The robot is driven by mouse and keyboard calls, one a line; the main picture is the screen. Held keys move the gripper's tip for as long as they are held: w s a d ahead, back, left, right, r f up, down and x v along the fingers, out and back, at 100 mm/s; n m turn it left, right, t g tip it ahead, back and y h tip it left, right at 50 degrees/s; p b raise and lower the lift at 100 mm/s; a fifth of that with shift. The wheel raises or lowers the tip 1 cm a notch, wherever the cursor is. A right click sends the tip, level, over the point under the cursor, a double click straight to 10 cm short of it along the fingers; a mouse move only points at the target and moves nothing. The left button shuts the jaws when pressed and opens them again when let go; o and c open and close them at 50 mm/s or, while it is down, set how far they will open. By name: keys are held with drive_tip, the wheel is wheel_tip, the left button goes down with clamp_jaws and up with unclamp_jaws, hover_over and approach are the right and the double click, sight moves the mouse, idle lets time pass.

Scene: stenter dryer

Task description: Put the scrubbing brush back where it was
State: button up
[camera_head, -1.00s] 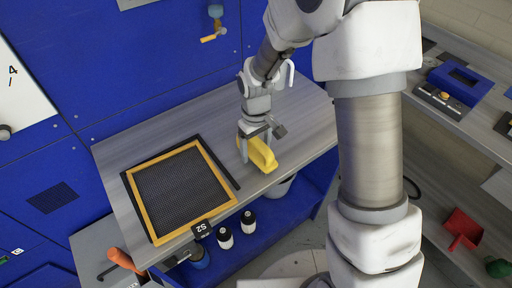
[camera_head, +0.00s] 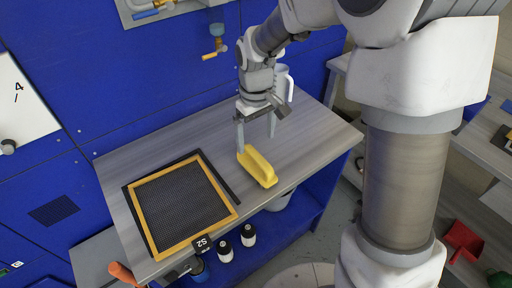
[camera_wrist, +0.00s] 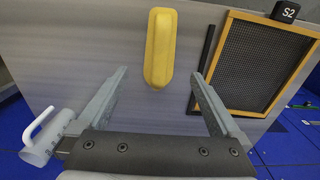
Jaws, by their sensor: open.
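The yellow scrubbing brush (camera_head: 257,166) lies on the grey worktop (camera_head: 150,160), right of the framed mesh screen (camera_head: 236,212). My gripper (camera_head: 256,142) is open and empty, just above and behind the brush. In the wrist view the brush (camera_wrist: 160,47) lies on the worktop beyond the open fingertips of my gripper (camera_wrist: 159,76), between their lines and apart from both. The brush's underside is hidden.
The yellow-framed mesh (camera_wrist: 235,65) has a black "S2" tag (camera_head: 203,243). A clear jug (camera_wrist: 45,138) stands behind my gripper. Bottles (camera_head: 225,250) stand on the blue shelf below. Blue panels rise behind the worktop.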

drive_tip(key=shift+s+d+r, duration=0.1)
drive_tip(key=shift+d+r, duration=0.05)
drive_tip(key=shift+r, duration=0.8)
drive_tip(key=s+d+r+m+t, duration=0.2)
drive_tip(key=s+d+r, duration=0.4)
drive_tip(key=s, duration=0.3)
drive_tip(key=s+d+r+m+t, duration=0.3)
drive_tip(key=s+d+r, duration=0.3)
drive_tip(key=s+r, duration=0.2)
drive_tip(key=shift+s+m+t, duration=0.3)
drive_tip(key=shift+s+m, duration=0.25)
drive_tip(key=shift+m, duration=0.35)
drive_tip(key=shift+a, duration=0.1)
